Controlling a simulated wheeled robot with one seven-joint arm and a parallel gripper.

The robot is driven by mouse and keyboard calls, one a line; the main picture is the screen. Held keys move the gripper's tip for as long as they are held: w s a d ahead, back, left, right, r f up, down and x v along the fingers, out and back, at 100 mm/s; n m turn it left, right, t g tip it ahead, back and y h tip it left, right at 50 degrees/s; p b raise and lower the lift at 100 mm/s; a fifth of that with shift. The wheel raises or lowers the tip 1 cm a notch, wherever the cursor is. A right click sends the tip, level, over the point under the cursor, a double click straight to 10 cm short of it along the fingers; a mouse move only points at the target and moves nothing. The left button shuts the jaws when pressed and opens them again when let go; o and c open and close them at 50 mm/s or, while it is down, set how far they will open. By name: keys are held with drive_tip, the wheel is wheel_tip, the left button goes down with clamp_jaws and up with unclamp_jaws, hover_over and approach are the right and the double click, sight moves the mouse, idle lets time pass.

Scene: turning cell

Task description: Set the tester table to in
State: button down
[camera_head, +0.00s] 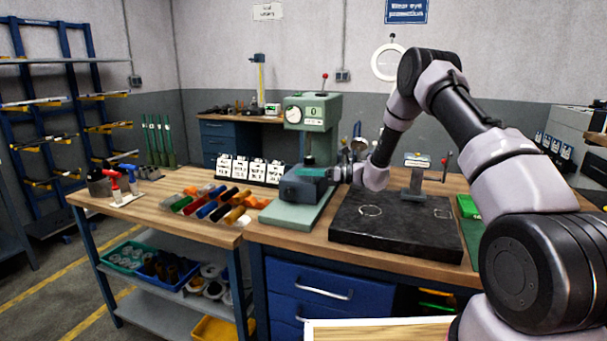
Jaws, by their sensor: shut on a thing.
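The hardness tester (313,112) is a green machine with a dial and a small display, standing on the wooden bench. Its pale green base (291,214) extends toward the front. My arm reaches in from the right, and my gripper (303,186) is low in front of the tester's column, over the base. It is shut on a part at the tester table. The fingertips and most of the table are hidden behind the dark gripper body, so how far in or out the table stands cannot be told.
Coloured handled tools (215,203) and white numbered cards (250,169) crowd the left. Red and blue clamps (122,182) stand at the far left bench end.

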drive_tip(key=c, duration=0.7)
unclamp_jaws()
drive_tip(key=shift+w+d, duration=0.1)
drive_tip(key=shift+w, duration=0.15)
drive_tip(key=s+d, duration=0.1)
drive_tip(key=d, duration=0.6)
drive_tip(key=shift+d, duration=0.2)
drive_tip(key=shift+s, duration=0.1)
